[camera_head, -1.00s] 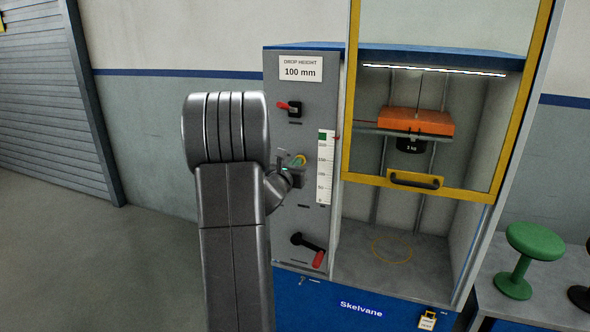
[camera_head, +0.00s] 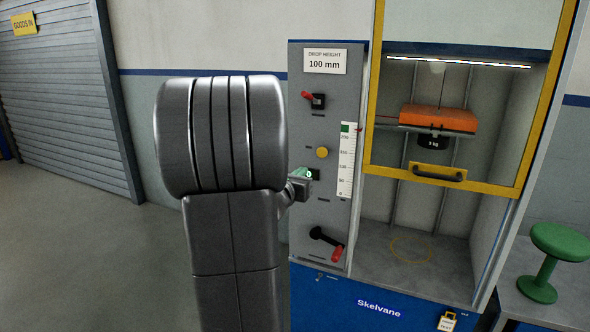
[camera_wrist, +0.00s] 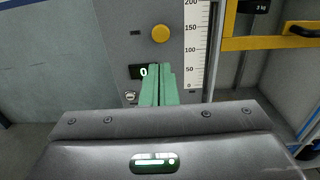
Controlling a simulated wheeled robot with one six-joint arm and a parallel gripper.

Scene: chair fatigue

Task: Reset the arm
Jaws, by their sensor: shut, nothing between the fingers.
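My gripper (camera_wrist: 158,88) has green fingers, closed together with nothing between them. In the wrist view they point at the grey control panel, in front of a small display reading 0 (camera_wrist: 142,71) and below a round yellow button (camera_wrist: 160,33). In the head view my gripper (camera_head: 303,173) shows small beside the panel (camera_head: 325,222), mostly hidden behind my arm. The yellow button (camera_head: 322,152) sits above the fingertips. I cannot tell whether the fingers touch the panel.
A red-tipped switch (camera_head: 317,100) is high on the panel and a red-handled crank (camera_head: 336,252) is low. The yellow-framed guard (camera_head: 455,178) covers the upper chamber, where an orange block (camera_head: 438,118) hangs. A green stool (camera_head: 560,241) stands at right. Open floor lies left.

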